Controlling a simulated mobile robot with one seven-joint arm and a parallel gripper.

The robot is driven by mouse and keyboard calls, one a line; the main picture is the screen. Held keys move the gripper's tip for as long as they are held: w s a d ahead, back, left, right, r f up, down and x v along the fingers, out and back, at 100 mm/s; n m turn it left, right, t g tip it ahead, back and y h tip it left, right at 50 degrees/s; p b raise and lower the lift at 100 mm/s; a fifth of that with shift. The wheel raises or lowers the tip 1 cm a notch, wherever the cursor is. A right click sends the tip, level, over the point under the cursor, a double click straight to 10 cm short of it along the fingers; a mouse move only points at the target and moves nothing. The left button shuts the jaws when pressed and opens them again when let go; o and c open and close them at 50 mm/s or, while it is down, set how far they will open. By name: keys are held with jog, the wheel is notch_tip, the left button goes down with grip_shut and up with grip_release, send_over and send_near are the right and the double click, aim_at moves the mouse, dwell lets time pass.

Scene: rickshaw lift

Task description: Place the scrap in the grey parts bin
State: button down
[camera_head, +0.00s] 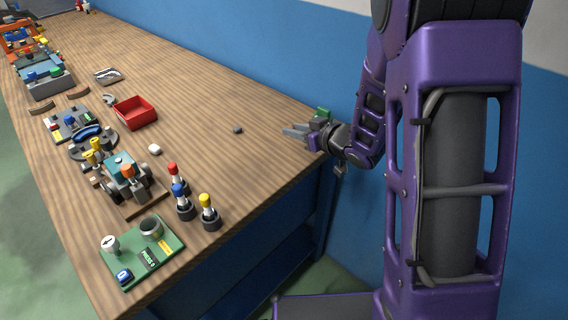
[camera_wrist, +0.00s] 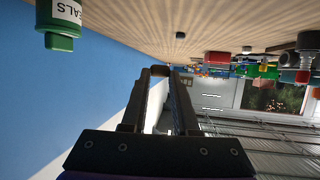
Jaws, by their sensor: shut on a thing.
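My gripper (camera_head: 287,131) reaches in low over the right end of the wooden bench, its fingers pointing left. In the wrist view its jaws (camera_wrist: 160,72) are shut on a small dark piece at the fingertips, which looks like the scrap (camera_wrist: 160,70); its shape is mostly hidden. A grey bin (camera_head: 50,85) with blue and green pieces around its top stands at the far left; it may be the grey parts bin, but I cannot tell for sure. It is far from my gripper.
A red tray (camera_head: 136,113) stands mid-bench. A dark lump (camera_head: 237,130) lies left of my fingers. Bottles with coloured tops (camera_head: 182,200) and a green board (camera_head: 142,252) fill the front. The bench's back right is clear.

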aim_at(291, 166)
jog(key=shift+s+a+r+n+g+y, duration=0.2)
jog(key=shift+s+a+n+g+y, duration=0.15)
jog(key=shift+n+y, duration=0.15)
jog(key=shift+s+a+r+n+g+y, duration=0.2)
jog(key=shift+n+g+y, duration=0.15)
jog(key=shift+n+y, duration=0.15)
notch_tip(291, 166, down, 10)
jog(key=b, duration=0.2)
jog(key=shift+r+b, duration=0.2)
jog(key=shift+b, duration=0.15)
jog(key=shift+f, duration=0.2)
jog(key=c, duration=0.7)
grip_release()
